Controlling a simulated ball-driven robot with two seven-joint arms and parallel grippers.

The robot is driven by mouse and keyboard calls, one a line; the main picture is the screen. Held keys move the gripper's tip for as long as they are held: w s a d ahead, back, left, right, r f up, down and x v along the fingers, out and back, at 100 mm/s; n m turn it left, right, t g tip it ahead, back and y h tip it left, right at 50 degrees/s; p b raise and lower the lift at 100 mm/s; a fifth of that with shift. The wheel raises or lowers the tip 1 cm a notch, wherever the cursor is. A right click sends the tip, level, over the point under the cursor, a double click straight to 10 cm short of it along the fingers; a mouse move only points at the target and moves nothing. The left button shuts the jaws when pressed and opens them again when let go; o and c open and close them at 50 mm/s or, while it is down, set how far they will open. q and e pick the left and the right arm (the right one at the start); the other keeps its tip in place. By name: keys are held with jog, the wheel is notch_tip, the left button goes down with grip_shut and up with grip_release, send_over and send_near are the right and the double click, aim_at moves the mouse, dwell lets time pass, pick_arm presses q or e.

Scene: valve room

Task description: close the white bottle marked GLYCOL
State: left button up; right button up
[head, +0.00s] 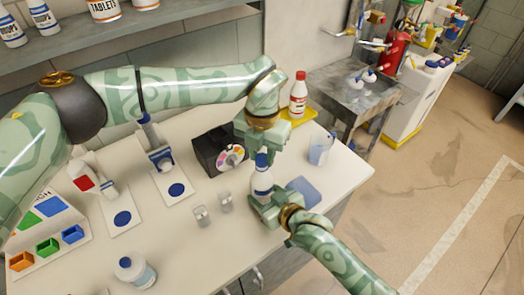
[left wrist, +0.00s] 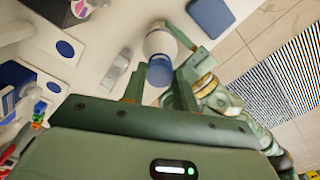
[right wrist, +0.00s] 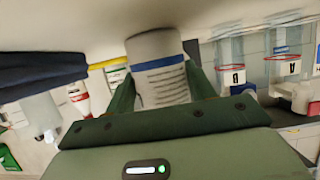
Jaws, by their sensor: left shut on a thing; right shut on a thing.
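A white bottle (head: 262,182) with a blue cap (head: 261,159) stands upright above the front right of the table. My right gripper (head: 264,197) is shut around its body. In the right wrist view the white bottle (right wrist: 158,68) fills the space between the fingers; its printed label is too small to read and its top is out of sight. My left gripper (head: 262,150) comes down from above and is shut on the blue cap. In the left wrist view the cap (left wrist: 160,71) sits between the fingers, in line with the bottle top; I cannot tell if it is seated.
A black box with a coloured disc (head: 231,156) stands left of the bottle, with small clear vials (head: 201,216) nearby. A beaker (head: 320,150), a blue pad (head: 304,191) and a red-capped bottle (head: 298,98) are to the right.

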pick_arm(q)
jog(key=shift+f, duration=0.35)
jog(key=m, duration=2.1)
jog(key=shift+m, duration=0.3)
jog(key=m, duration=1.1)
jog(key=shift+f, duration=0.1)
jog(key=m, duration=0.3)
